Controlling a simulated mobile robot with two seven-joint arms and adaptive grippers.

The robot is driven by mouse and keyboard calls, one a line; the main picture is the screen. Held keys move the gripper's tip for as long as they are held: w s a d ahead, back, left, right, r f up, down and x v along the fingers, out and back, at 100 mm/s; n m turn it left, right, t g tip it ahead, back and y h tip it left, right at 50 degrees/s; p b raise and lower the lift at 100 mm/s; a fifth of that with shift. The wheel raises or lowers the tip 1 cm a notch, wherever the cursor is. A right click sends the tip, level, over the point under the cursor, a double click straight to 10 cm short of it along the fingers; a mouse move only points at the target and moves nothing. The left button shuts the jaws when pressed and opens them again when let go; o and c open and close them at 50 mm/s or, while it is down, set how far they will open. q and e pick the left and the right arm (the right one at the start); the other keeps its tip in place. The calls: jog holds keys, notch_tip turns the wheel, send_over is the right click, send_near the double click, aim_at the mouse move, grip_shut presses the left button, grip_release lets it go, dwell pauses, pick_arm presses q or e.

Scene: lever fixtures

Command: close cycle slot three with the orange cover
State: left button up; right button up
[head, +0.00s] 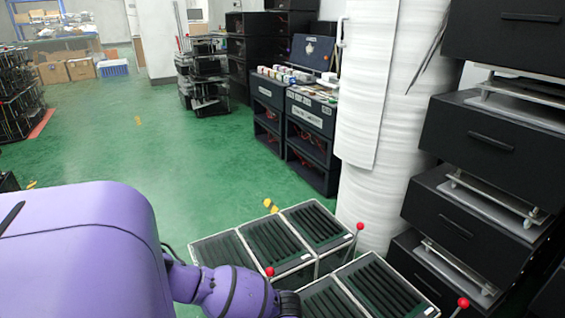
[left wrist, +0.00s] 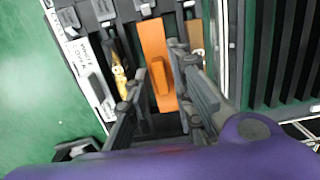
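My left gripper (left wrist: 160,66) is open, with one dark finger on each side of the orange cover and a gap between the fingers. Whether a finger touches the cover I cannot tell. In the head view my purple left arm covers the lower left, and its gripper and the orange cover are not visible there. My right gripper is not in view.
A white labelled strip (left wrist: 83,58), a narrow slot with a yellow part (left wrist: 118,72) and a brown strip (left wrist: 196,38) flank the cover. In the head view, dark slotted crates (head: 315,226) and red-knobbed levers (head: 360,226) stand low.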

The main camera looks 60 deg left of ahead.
pick_arm(q)
jog(key=shift+o, duration=0.7)
notch_tip(320, 180, up, 12)
jog(key=d, duration=0.1)
jog(key=shift+d, duration=0.1)
dwell(0.4)
